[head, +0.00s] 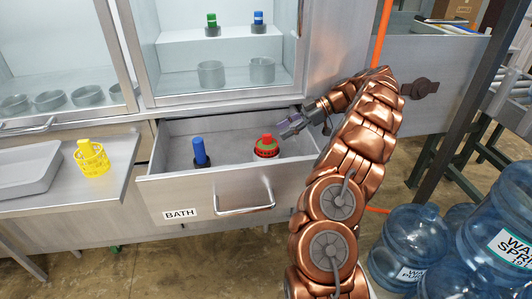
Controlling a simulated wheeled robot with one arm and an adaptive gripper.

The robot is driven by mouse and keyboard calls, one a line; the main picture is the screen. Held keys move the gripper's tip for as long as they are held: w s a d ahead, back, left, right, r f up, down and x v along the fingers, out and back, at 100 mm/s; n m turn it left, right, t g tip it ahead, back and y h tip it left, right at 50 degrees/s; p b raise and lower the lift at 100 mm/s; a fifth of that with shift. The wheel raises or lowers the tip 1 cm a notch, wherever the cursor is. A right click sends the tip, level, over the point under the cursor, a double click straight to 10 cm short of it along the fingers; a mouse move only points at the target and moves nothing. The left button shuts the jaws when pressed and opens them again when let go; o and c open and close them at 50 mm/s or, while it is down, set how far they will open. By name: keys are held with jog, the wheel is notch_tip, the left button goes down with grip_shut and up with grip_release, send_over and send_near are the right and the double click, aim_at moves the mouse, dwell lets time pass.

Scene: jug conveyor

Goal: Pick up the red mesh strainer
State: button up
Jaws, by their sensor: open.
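The red mesh strainer (266,151) is a small round red basket with a red knob on top. It stands in the open drawer marked BATH (163,190), right of the drawer's middle. My gripper (284,131) is open and empty. In the picture it is just above and to the right of the strainer's knob, with its fingers pointing left. I cannot tell how far apart in depth they are. My copper-coloured arm comes up from the lower right and hides part of the drawer's right side.
A blue-topped item (199,151) stands in the same drawer, left of the strainer. A yellow mesh basket (92,160) sits on the left counter beside a grey tray (28,170). A glass-fronted cabinet is behind the drawer. Blue water jugs (408,240) stand at the lower right.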

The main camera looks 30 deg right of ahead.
aim_at(270, 136)
jog(key=shift+a+f, duration=0.1)
jog(key=shift+a, duration=0.1)
jog(key=shift+w+a+f+b, duration=0.2)
jog(key=shift+a+b, duration=0.25)
jog(key=shift+a, duration=0.25)
jog(key=shift+w+a+f+b, duration=0.1)
jog(key=shift+w+a+b, duration=0.1)
jog(key=shift+a+b, duration=0.35)
jog(key=shift+x, duration=1.15)
jog(key=shift+s+a, duration=0.1)
jog(key=shift+c, duration=0.3)
grip_shut()
jog(key=shift+r, duration=0.1)
